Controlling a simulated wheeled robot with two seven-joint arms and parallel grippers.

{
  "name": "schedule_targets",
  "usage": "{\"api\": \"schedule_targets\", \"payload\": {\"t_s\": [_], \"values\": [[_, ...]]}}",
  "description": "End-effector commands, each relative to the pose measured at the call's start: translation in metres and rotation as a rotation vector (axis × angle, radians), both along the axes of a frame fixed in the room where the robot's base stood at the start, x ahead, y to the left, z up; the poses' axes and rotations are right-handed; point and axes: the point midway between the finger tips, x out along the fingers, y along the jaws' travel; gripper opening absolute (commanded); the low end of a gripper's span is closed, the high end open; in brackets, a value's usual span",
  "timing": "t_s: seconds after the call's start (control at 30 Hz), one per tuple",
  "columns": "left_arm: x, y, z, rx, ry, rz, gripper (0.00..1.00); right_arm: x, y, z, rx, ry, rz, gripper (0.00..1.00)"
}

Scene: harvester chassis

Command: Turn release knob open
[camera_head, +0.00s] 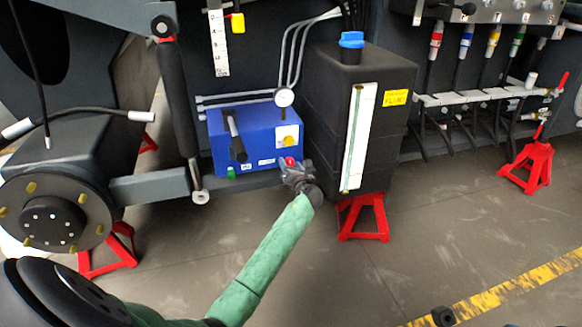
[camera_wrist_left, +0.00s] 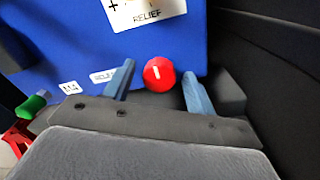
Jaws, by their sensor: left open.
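The red release knob (camera_head: 290,162) sits low on the front of the blue box (camera_head: 262,150), near its right corner. In the left wrist view the round red knob (camera_wrist_left: 159,74) carries a short white mark on its face. My left gripper (camera_head: 290,170) reaches up to it from below. In the left wrist view its two blue-grey fingers (camera_wrist_left: 158,88) are open, one on each side of the knob, with visible gaps. I cannot tell how deep the knob lies between them. My right gripper does not show.
A black tank (camera_head: 375,125) with a blue cap (camera_head: 351,40) stands close to the right of the box. A black lever (camera_head: 235,140) and a green knob (camera_head: 231,173) are on the box's left. A wheel hub (camera_head: 45,222) is at left. Red stands (camera_head: 364,218) rest on the floor.

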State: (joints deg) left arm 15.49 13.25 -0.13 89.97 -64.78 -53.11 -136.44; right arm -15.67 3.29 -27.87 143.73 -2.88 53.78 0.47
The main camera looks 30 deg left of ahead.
Motion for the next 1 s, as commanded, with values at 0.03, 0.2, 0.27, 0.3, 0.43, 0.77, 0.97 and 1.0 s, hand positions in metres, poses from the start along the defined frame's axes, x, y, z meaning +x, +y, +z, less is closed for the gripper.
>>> {"api": "schedule_targets", "payload": {"t_s": [0.03,0.2,0.27,0.3,0.43,0.77,0.97,1.0], "values": [[0.0,0.0,0.0,0.0,0.0,0.0,0.56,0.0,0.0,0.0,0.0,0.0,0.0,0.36],[0.0,0.0,0.0,0.0,0.0,0.0,0.4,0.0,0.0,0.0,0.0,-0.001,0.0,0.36],[0.0,0.0,0.0,0.0,0.0,0.0,0.28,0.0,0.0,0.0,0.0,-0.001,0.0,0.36],[0.0,0.0,0.0,0.0,0.0,0.0,0.2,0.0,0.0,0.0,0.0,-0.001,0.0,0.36],[0.0,0.0,0.0,-0.001,-0.001,0.0,0.11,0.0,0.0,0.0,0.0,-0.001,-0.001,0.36],[0.0,0.0,0.002,-0.048,-0.054,0.0,0.11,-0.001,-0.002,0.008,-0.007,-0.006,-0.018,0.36],[0.0,0.0,0.004,-0.136,-0.157,0.001,0.11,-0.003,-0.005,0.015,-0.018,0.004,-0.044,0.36],[0.0,0.0,0.004,-0.157,-0.183,0.001,0.11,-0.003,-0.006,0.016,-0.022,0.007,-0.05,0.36]]}}
